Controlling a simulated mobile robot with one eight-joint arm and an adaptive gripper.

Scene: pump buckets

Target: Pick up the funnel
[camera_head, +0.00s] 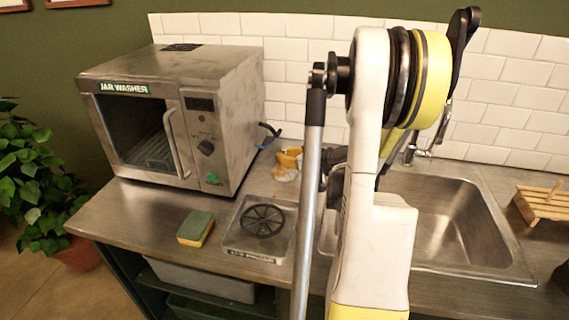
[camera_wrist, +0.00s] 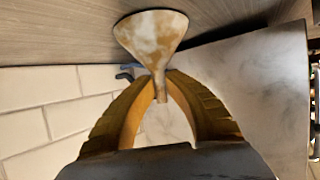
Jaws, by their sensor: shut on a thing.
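The funnel (camera_wrist: 150,35) is a whitish cone with brown stains. In the wrist view its wide mouth points away from my palm toward the countertop, and its narrow stem lies between my fingers. My gripper (camera_wrist: 160,82) has yellow-brown fingers closed on the stem just below the cone. In the head view the funnel (camera_head: 285,174) shows small beside the jar washer, under the yellow fingers of my gripper (camera_head: 290,157), partly hidden by my arm. I cannot tell whether its rim touches the countertop.
The jar washer (camera_head: 170,115) stands close on the left, the tiled wall (camera_head: 300,65) behind. A square jar rinser (camera_head: 258,228) and a sponge (camera_head: 195,228) lie in front. A sink (camera_head: 450,220) is at right, with a wooden rack (camera_head: 540,205) beyond.

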